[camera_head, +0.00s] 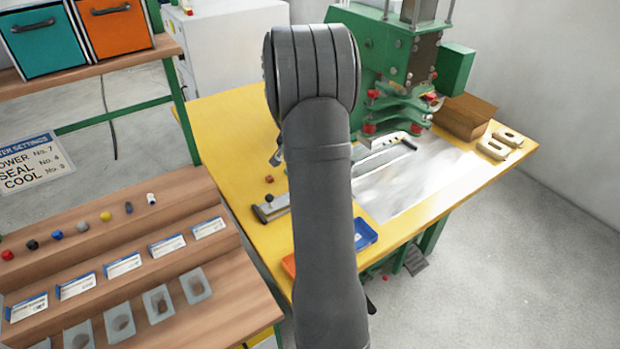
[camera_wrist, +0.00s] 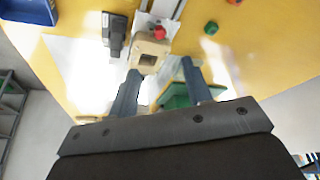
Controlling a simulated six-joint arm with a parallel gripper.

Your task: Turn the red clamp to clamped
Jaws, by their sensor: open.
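In the wrist view, a small red part (camera_wrist: 159,32) sits at a tan block (camera_wrist: 148,52) with a square opening, just beyond my fingertips. It may be the red clamp, but it is too small to tell its shape or turn. My gripper (camera_wrist: 160,70) is open and empty, with one finger on each side of the block's near end. I cannot tell whether the fingers touch it. In the head view my own arm hides the gripper and the block. Several red knobs show low on the green press (camera_head: 400,75).
The yellow table (camera_head: 225,115) carries a shiny sheet (camera_head: 425,185), a metal rail (camera_head: 385,158), a blue tray (camera_head: 364,234) and a brown box (camera_head: 464,117). The wrist view shows a black-grey device (camera_wrist: 114,34) left of the block and a green nut (camera_wrist: 211,28) to the right.

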